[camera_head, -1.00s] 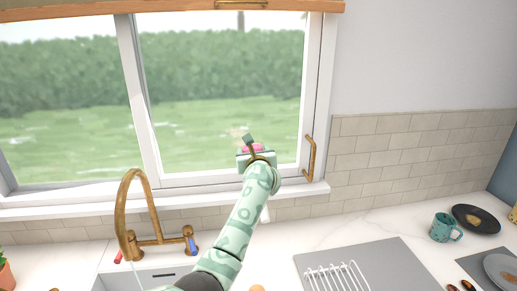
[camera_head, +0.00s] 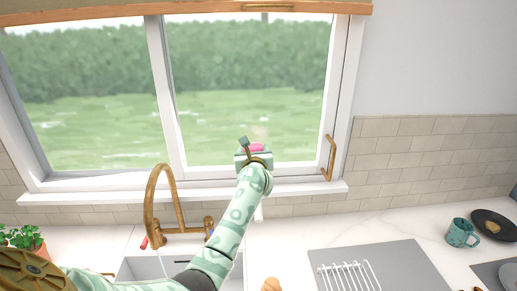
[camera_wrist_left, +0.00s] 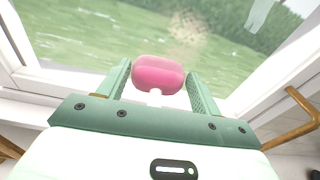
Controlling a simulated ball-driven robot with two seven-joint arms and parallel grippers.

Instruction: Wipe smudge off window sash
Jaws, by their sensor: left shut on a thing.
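The window sash (camera_head: 344,100) is a white frame around the right pane. A faint brownish smudge (camera_head: 260,132) shows on its glass low down, just above my left gripper (camera_head: 255,151). In the left wrist view the smudge (camera_wrist_left: 187,27) is a speckled brown patch beyond the fingers. My left gripper (camera_wrist_left: 158,88) is shut on a pink sponge (camera_wrist_left: 158,72), which sticks out past the fingertips; the sponge (camera_head: 257,147) also shows in the head view. The sponge appears below the smudge; I cannot tell whether it touches the glass. My right gripper is out of view.
A brass tap (camera_head: 160,205) rises over the sink left of my arm. A brass window handle (camera_head: 329,158) juts out at the right. A wire rack (camera_head: 347,276), a teal mug (camera_head: 461,233) and a dark plate (camera_head: 492,224) are at the right. A potted plant (camera_head: 25,238) stands left.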

